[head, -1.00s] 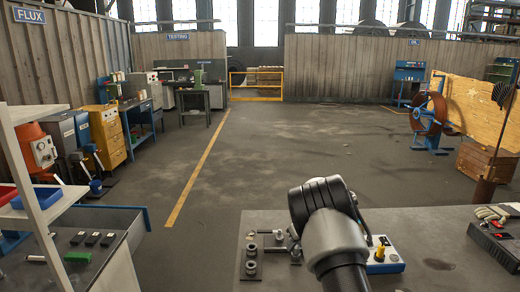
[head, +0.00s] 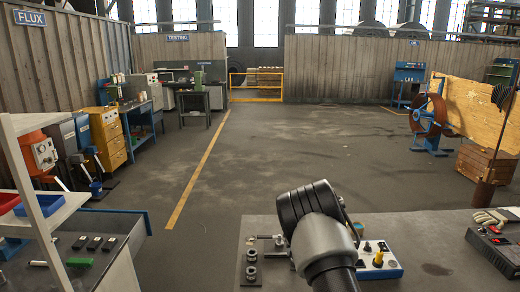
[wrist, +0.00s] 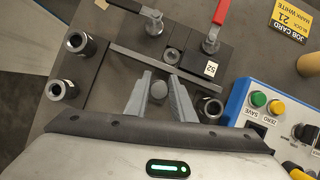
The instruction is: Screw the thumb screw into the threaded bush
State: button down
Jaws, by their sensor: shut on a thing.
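The thumb screw shows as a round grey knob (wrist: 159,90) in the wrist view, seen end-on. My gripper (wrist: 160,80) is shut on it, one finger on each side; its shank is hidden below. A ringed bush (wrist: 77,42) stands at the upper left of the fixture plate, a second bush (wrist: 60,90) lies below it, and a third bush (wrist: 210,108) is just right of my right finger. I cannot tell which is the threaded bush, or whether the screw touches one. In the head view my arm hides the gripper and screw; two bushes (head: 252,255) show left of it.
A red-handled clamp (wrist: 212,42) and another clamp (wrist: 152,22) stand along the fixture's far side. A blue-edged button box (wrist: 275,110) is close on the right. A yellow job card (wrist: 291,18) lies beyond. The bench (head: 440,225) has free room at right.

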jog(key=shift+r+m+h+p, duration=0.1)
jog(key=shift+m+h+p, duration=0.2)
jog(key=shift+m+p, duration=0.45)
jog(key=shift+f+m, duration=0.2)
jog(key=shift+m, duration=0.15)
jog(key=m+h, duration=0.2)
jog(key=m, duration=0.2)
jog(key=shift+d, duration=0.15)
jog(key=c, duration=1.7)
grip_release()
jog(key=shift+b, duration=0.7)
jog(key=shift+n+b, duration=0.65)
jog(key=shift+n, duration=0.15)
jog(key=shift+n+y+b, duration=0.7)
jog(key=shift+n+b, duration=0.3)
jog(key=shift+b, duration=0.25)
